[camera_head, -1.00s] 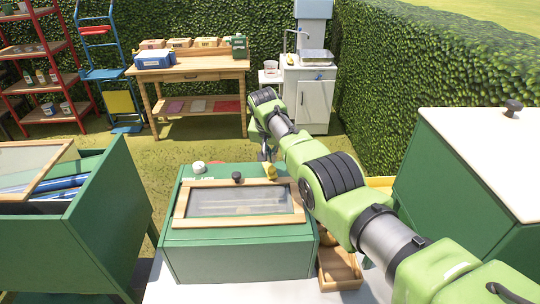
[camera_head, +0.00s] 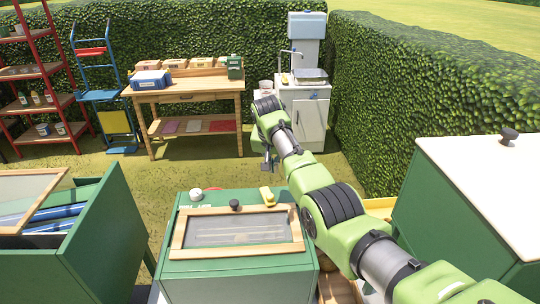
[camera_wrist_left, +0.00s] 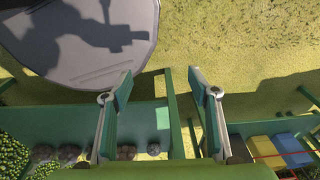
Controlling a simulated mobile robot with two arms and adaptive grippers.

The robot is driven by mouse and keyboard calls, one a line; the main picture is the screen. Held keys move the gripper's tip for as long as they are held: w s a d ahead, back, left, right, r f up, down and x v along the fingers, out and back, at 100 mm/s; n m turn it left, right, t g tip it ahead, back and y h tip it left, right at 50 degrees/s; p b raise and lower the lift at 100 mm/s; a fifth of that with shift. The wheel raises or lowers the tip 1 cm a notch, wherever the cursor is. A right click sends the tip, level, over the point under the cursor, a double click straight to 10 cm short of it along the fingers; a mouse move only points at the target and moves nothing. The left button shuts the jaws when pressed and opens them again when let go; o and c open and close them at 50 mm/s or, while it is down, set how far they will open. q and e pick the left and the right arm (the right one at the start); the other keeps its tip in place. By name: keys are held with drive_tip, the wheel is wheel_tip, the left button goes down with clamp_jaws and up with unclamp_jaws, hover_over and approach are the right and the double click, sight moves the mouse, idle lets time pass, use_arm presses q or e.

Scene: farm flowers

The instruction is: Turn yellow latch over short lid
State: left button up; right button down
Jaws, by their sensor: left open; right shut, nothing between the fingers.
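The short lid (camera_head: 238,253), a wooden frame with a clear pane, lies flat on the green box (camera_head: 235,286) at the bottom middle of the head view. A black knob (camera_head: 235,205) stands at its back edge. The yellow latch (camera_head: 267,196) is on the box top, at the lid's back right; its near end points to the frame, and I cannot tell whether it overlaps it. My right gripper (camera_head: 268,162) is shut and empty, small and partly hidden, beyond and apart from the latch. My left gripper (camera_wrist_left: 159,88) is open and empty in the left wrist view.
A white round knob (camera_head: 196,195) sits at the box's back left. An open green bin (camera_head: 108,240) stands left, and a green cabinet with a white top (camera_head: 490,170) right. A wooden workbench (camera_head: 190,95) stands behind. Grass between is clear.

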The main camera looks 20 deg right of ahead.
use_arm(q)
drive_tip(key=shift+s+d+f+b, duration=0.1)
drive_tip(key=shift+s+f+b, duration=0.15)
drive_tip(key=shift+f+b, duration=0.7)
use_arm(e)
drive_tip(key=v, duration=0.5)
drive_tip(key=shift+a+r, duration=0.25)
drive_tip(key=shift+a, duration=0.05)
use_arm(q)
drive_tip(key=shift+s+f, duration=0.1)
use_arm(e)
drive_tip(key=shift+w, duration=0.1)
use_arm(q)
drive_tip(key=shift+s, duration=0.1)
